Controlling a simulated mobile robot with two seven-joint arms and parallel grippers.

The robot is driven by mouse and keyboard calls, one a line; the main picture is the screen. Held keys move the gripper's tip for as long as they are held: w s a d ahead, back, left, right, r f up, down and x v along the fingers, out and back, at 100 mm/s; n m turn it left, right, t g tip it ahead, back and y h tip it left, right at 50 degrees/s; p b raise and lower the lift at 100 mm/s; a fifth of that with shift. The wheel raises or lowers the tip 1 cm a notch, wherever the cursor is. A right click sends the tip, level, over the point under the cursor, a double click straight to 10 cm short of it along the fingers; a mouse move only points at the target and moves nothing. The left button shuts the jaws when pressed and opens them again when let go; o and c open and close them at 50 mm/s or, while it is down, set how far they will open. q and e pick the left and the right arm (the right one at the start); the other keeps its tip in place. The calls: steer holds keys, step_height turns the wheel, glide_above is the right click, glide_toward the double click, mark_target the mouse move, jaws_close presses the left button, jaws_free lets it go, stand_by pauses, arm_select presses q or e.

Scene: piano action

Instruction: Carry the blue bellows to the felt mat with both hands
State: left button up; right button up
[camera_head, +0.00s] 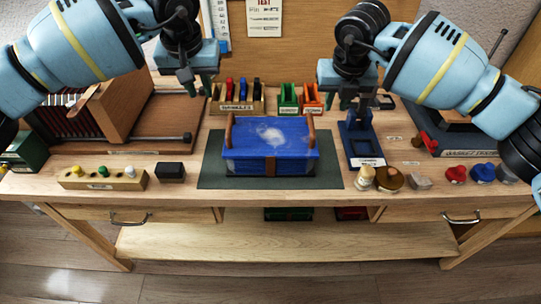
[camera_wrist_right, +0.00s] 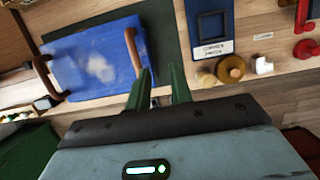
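The blue bellows (camera_head: 270,140), a blue block with a pale worn patch on top and a brown handle at each end, lies flat on the dark green felt mat (camera_head: 210,175). In the right wrist view the bellows (camera_wrist_right: 95,60) lies at the upper left, clear of the fingers. My left gripper (camera_head: 196,84) is above and behind the bellows to the left, its fingers apart and empty. My right gripper (camera_head: 352,98) is above and behind it to the right; the right wrist view shows its green fingers (camera_wrist_right: 162,88) apart with nothing between them.
A wooden keyed case (camera_head: 120,110) stands at left. A block with knobs (camera_head: 105,178) and a black box (camera_head: 171,172) are left of the mat. A blue stand (camera_head: 362,145) is close to its right, with several small knobs beyond. Racks (camera_head: 238,105) stand behind.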

steer(key=v, duration=0.5)
steer(key=shift+f, duration=0.1)
stand_by(0.4)
